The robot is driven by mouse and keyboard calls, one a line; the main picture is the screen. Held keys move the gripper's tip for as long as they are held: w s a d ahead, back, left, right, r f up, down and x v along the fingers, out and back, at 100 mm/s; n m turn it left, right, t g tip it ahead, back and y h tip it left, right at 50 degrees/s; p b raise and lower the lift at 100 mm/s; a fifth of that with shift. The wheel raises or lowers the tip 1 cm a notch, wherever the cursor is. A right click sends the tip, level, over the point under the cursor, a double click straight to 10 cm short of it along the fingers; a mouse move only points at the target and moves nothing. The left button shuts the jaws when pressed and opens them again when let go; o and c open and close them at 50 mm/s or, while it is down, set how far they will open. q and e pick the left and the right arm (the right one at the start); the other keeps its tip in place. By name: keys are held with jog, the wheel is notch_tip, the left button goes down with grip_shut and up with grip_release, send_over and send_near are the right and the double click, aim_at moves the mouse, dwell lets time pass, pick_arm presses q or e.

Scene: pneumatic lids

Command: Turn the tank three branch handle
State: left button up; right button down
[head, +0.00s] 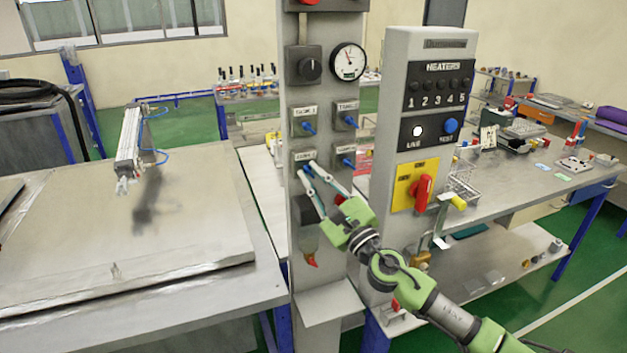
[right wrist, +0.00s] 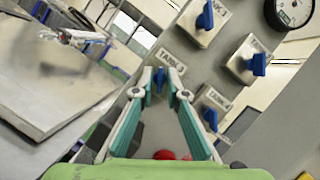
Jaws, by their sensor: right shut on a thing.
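The tank three handle is a small blue lever on a grey valve plate in the lower left of the column's group of four-sided plates. In the right wrist view the blue lever (right wrist: 160,80) shows between my fingertips, under its label (right wrist: 173,62). My right gripper (head: 306,170) reaches it from the lower right and is shut on it; it also shows in the right wrist view (right wrist: 160,76). The fingers hide most of the lever in the head view. My left gripper is not in view.
Similar blue handles are close: one above (head: 309,128), one to the right (head: 348,162) and one at upper right (head: 350,122). A gauge (head: 348,61) sits higher. The heater panel (head: 436,90) with a red switch (head: 423,193) stands close to my arm. A metal lid (head: 90,240) lies left.

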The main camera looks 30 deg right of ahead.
jog(key=m+h+b, duration=0.1)
jog(key=m+h, duration=0.1)
jog(key=m, duration=0.3)
jog(key=shift+a+f, duration=0.1)
jog(key=m+h, duration=0.3)
jog(key=m, duration=0.2)
jog(key=shift+a+m, duration=0.1)
jog(key=shift+m, duration=0.3)
jog(key=m+h, duration=0.1)
jog(key=m, duration=0.1)
jog(key=m+g+h, duration=0.1)
jog(key=m+h, duration=0.1)
jog(key=m, duration=0.1)
jog(key=shift+w, duration=0.1)
jog(key=shift+a+m+g+h+p, duration=0.15)
jog(key=shift+m+g+h, duration=0.25)
jog(key=shift+m, duration=0.65)
jog(key=shift+d+m+g+h+p, duration=0.1)
jog(key=shift+m+g+h, duration=0.3)
jog(key=shift+m, duration=0.7)
jog(key=shift+a+m+g+h+p, duration=0.15)
jog(key=shift+m+g+h, duration=0.2)
jog(key=shift+m, duration=0.7)
jog(key=shift+d, duration=0.1)
jog(key=c, duration=2.3)
grip_release()
